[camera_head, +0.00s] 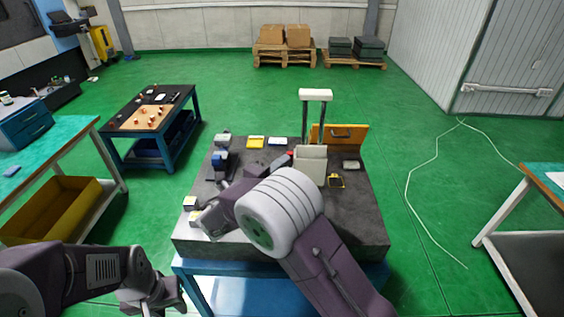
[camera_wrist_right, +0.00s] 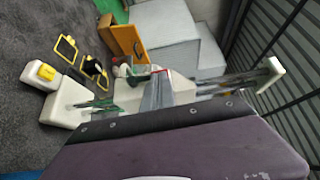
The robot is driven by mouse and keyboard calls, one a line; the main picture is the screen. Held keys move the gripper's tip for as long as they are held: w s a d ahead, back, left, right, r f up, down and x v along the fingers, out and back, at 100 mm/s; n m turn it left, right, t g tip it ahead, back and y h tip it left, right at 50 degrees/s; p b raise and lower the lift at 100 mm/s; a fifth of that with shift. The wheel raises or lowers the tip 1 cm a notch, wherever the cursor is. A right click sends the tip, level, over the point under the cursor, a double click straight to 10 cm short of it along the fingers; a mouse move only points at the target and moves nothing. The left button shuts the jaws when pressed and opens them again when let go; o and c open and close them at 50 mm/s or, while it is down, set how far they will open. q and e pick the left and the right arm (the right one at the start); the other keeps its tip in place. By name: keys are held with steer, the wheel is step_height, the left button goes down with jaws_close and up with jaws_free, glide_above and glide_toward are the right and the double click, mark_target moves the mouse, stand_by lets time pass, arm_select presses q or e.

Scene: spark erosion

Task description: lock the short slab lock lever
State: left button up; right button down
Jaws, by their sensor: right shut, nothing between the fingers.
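A dark slab (camera_head: 345,215) stands on a blue frame in the middle of the head view. A pale block (camera_head: 311,165) on it has two tall posts and a white crossbar (camera_head: 315,94) above. A small red part (camera_head: 290,155) shows at the pale block's left; red also shows in the right wrist view (camera_wrist_right: 160,72). I cannot tell surely which part is the short lock lever. My right gripper is largely hidden behind its own arm in the head view; it is shut and empty, close to these parts. My left gripper (camera_head: 160,297) hangs low at the left, off the slab; its jaws are unclear.
An orange block (camera_head: 340,136) stands at the slab's back right. A blue-legged table (camera_head: 170,110) with small parts stands back left.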

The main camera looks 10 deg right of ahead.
steer(key=w+g+p, duration=0.1)
steer(key=w+p, duration=0.1)
steer(key=p, duration=0.3)
steer(key=w+d+n+y+p, duration=0.1)
steer(key=p, duration=0.5)
steer(key=w+n+g+y+p, duration=0.1)
steer(key=w+p, duration=0.1)
steer(key=p, duration=0.4)
steer(key=shift+w+d+r+g, duration=0.3)
steer(key=shift+s+r+p, duration=0.1)
steer(key=shift+r+p, duration=0.75)
steer(key=shift+p, duration=0.1)
